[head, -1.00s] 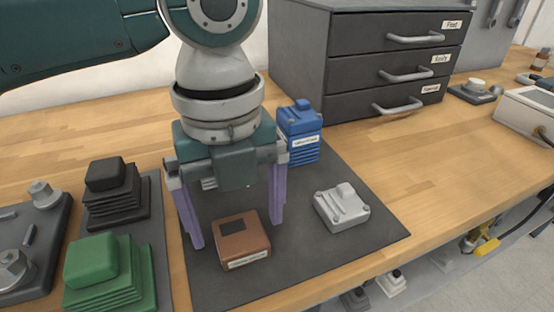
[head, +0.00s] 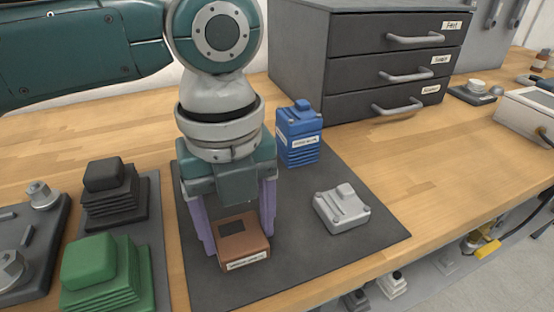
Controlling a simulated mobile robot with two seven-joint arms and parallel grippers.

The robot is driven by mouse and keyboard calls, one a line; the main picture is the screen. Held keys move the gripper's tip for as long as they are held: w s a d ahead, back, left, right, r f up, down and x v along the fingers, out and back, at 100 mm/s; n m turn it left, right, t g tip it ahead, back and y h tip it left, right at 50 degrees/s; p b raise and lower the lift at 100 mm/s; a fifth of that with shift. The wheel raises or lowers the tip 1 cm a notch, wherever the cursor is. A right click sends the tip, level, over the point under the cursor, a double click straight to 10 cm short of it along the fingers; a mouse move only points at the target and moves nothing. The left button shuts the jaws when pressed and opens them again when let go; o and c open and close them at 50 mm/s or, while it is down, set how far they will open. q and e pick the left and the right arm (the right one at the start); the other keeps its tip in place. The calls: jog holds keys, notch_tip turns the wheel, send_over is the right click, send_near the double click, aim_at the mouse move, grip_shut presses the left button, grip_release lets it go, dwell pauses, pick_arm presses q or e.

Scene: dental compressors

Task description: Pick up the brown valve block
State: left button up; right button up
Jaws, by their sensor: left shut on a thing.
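The brown valve block (head: 243,245) is a small box with a dark square on top and a white label on its front. It sits on the dark grey mat (head: 320,261) in the head view. My left gripper (head: 238,240) points down over it, with its purple fingers shut on the block's two sides. The block looks to be resting on the mat still. My right gripper is out of view.
A blue block (head: 298,135) and a light grey part (head: 342,208) stand on the same mat. Green (head: 100,273) and black (head: 108,190) stacked parts are to the left. A drawer cabinet (head: 375,60) stands behind. The mat's front right is clear.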

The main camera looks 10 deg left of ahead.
pick_arm(q)
jog(key=c, duration=0.4)
jog(key=shift+c, duration=0.2)
